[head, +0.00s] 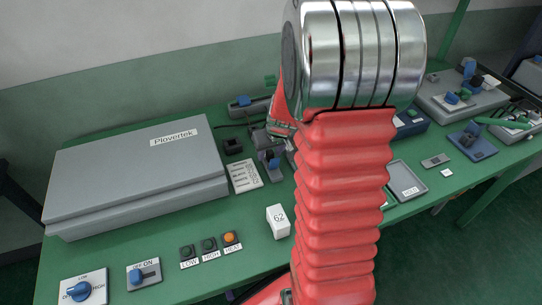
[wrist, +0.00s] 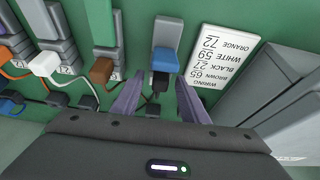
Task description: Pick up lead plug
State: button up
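In the wrist view my gripper (wrist: 159,79) is open, with one purple-grey finger on each side of a small black plug-like piece (wrist: 160,83). That piece sits just below a blue block (wrist: 165,60) on a grey holder. I cannot tell whether the fingers touch it. To its left are a brown plug (wrist: 101,71), a white plug (wrist: 45,63) and an orange plug (wrist: 5,55), with leads running from them. Which one is the lead plug is not marked. In the head view my red arm hides most of this spot.
A wiring card (wrist: 222,65) lies right of the fingers; it also shows in the head view (head: 246,176). A large grey Plovertek case (head: 135,172) stands at left. A white numbered block (head: 278,221) and push buttons (head: 209,245) are in front on the green bench.

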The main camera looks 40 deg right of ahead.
aim_at(270, 152)
grip_shut()
dwell(0.4)
jog(key=shift+r, duration=0.1)
notch_tip(270, 152, up, 10)
jog(key=shift+f, duration=0.1)
dwell(0.6)
jog(key=shift+a, duration=0.1)
dwell(0.5)
